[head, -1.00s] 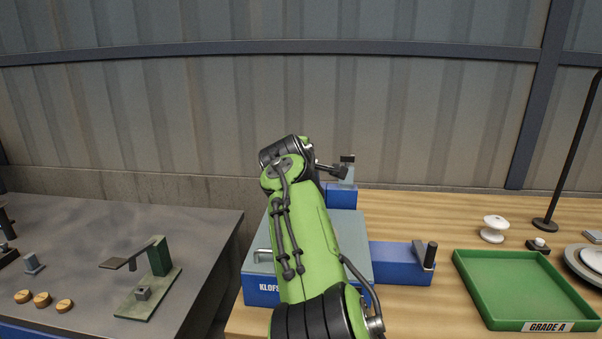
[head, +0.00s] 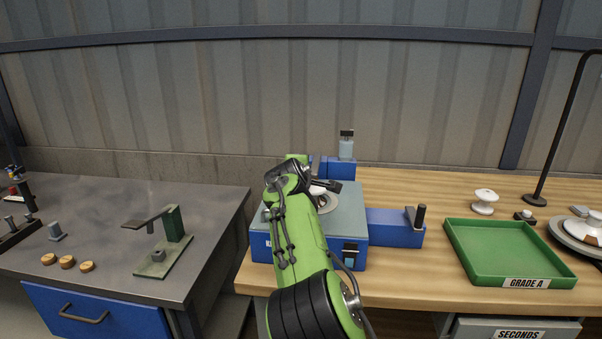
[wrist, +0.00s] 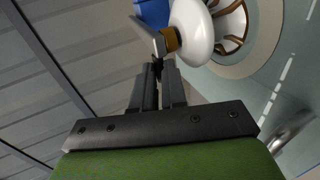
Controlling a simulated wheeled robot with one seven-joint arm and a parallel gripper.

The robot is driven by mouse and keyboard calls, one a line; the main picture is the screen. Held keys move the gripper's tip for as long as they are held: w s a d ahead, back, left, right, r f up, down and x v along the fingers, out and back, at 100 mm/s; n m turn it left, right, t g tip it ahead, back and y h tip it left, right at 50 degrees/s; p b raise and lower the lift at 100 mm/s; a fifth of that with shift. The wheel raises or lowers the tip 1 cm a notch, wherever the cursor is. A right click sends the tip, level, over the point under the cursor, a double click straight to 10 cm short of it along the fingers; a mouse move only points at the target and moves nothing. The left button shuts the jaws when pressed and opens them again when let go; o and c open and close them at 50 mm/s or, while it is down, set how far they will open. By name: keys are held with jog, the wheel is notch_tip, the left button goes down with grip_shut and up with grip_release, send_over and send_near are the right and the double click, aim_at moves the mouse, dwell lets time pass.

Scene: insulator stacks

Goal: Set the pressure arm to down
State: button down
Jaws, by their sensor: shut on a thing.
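My gripper (wrist: 158,75) is shut on the end of a thin grey bar, which looks like the pressure arm (wrist: 149,36). In the wrist view, a white disc (wrist: 191,32) with a brown band sits beside this bar, over a round brown-and-white ringed part (wrist: 234,25) on the machine top. In the head view my gripper (head: 325,185) is low over the blue machine (head: 262,247) with a grey top. My own arm hides much of the machine and the pressure arm's hinge, so its exact angle cannot be told.
A blue side block (head: 393,228) with a dark-handled crank (head: 418,216) extends right. A grey post (head: 346,147) stands behind. A green tray (head: 508,280) and a white spool (head: 485,201) are farther right. A green stand (head: 174,225) with a lever is on the left bench.

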dwell(0.3)
jog(key=c, duration=1.2)
grip_release()
jog(key=shift+o, duration=0.2)
